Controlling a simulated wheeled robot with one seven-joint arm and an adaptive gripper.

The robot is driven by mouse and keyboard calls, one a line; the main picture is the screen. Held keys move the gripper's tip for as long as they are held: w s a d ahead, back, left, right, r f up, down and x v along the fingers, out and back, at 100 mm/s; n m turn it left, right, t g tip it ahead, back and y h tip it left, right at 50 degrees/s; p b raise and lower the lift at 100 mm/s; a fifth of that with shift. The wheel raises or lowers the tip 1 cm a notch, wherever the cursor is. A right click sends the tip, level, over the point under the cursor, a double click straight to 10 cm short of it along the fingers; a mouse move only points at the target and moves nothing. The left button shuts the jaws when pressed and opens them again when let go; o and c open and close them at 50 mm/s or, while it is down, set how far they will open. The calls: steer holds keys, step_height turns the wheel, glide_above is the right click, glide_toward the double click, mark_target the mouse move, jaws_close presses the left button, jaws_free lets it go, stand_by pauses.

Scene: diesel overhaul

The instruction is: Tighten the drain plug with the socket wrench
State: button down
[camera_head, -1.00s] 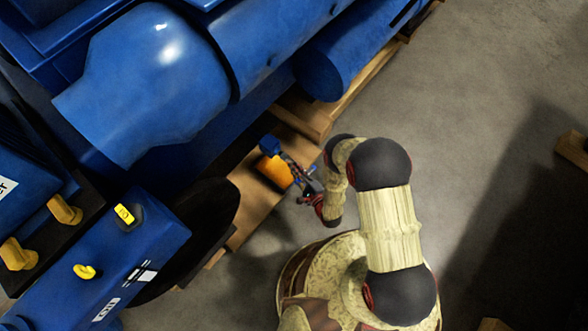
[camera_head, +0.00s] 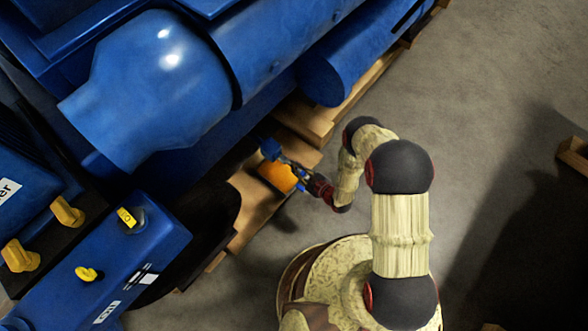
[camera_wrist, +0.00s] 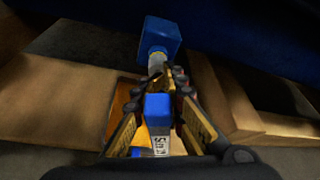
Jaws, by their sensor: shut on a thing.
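My gripper (camera_head: 306,179) is below the blue engine's edge, over a wooden pallet. In the wrist view its fingers (camera_wrist: 167,82) are shut on what looks like the socket wrench, with a blue section (camera_wrist: 158,107) and a grey lettered end (camera_wrist: 160,145) showing between them. Beyond the fingertips, a short metal piece (camera_wrist: 156,63) meets a blue block (camera_wrist: 161,36). The block also shows in the head view (camera_head: 270,148). I cannot tell the drain plug apart there, or how the socket sits on it.
An orange container (camera_head: 277,176) lies below the wrench on the pallet (camera_head: 248,208). The blue engine (camera_head: 155,80) fills the upper left. Pallet timber (camera_wrist: 235,95) stands close to the right of my fingers in the wrist view. Open concrete floor (camera_head: 490,110) lies to the right.

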steer(key=shift+w+d+r+m+g+y, duration=0.15)
steer(key=shift+m+g, duration=0.15)
steer(key=shift+m, duration=0.2)
steer(key=shift+w+r+m+g+y, duration=0.15)
steer(key=shift+m+g, duration=0.15)
steer(key=shift+m, duration=0.2)
steer(key=shift+f, duration=0.1)
steer(key=shift+w+d+f+m+b, duration=0.25)
steer(key=shift+m+b, duration=0.25)
steer(key=shift+b, duration=0.25)
steer(key=m+g+y+b, duration=0.1)
steer(key=m+g+b, duration=0.1)
steer(key=m+b, duration=0.1)
steer(key=shift+w+d+m+y, duration=0.15)
steer(key=shift+w+m+y, duration=0.15)
steer(key=shift+y, duration=0.1)
steer(key=c, duration=2.4)
jaws_free()
steer(key=shift+f, duration=0.1)
jaws_close()
